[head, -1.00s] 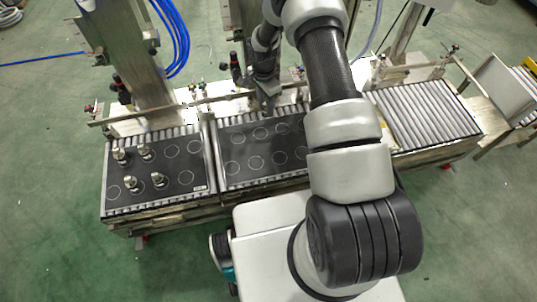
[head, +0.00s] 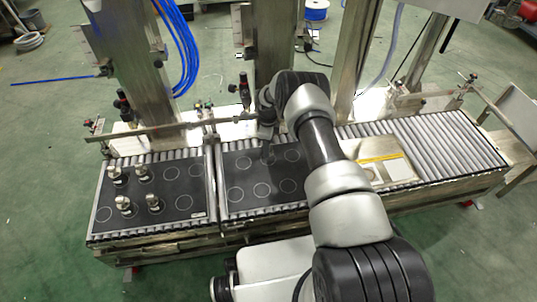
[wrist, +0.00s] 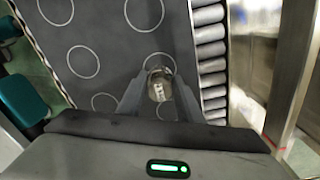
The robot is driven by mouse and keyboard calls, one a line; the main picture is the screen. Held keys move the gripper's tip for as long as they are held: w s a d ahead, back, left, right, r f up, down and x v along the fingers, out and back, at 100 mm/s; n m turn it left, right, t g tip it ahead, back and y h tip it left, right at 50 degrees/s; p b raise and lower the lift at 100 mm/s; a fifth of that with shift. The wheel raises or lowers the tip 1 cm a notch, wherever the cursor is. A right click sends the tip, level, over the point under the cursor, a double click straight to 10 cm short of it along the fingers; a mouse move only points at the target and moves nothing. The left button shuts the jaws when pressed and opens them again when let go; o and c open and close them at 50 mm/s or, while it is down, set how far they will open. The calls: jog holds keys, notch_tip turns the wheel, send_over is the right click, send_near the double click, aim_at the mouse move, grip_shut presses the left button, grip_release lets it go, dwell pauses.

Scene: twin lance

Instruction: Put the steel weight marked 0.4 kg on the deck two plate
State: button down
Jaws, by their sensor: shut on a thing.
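A steel weight (wrist: 158,90) is between the two fingers of my gripper (wrist: 158,104) in the wrist view, and the gripper is shut on it. A marking shows on it but is too small to read. The weight overlaps a white ring on a dark plate; I cannot tell whether it touches the plate. In the head view my gripper (head: 268,152) is over the back of the middle dark plate (head: 240,205), where the weight is hard to make out. Several other steel weights (head: 124,205) stand upright on the left dark plate (head: 178,203).
Both plates lie on a roller conveyor, with bare rollers (head: 440,145) at the right. A pale board with a yellow strip (head: 383,159) lies right of the middle plate. Metal columns (head: 140,65) and a rail (head: 170,130) stand behind. Several rings on the middle plate are empty.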

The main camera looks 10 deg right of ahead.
notch_tip(320, 180, down, 3)
jog(key=shift+f+b, duration=0.1)
jog(key=shift+b, duration=0.35)
jog(key=c, duration=1.3)
grip_release()
jog(key=shift+f, duration=0.1)
jog(key=shift+o, duration=0.2)
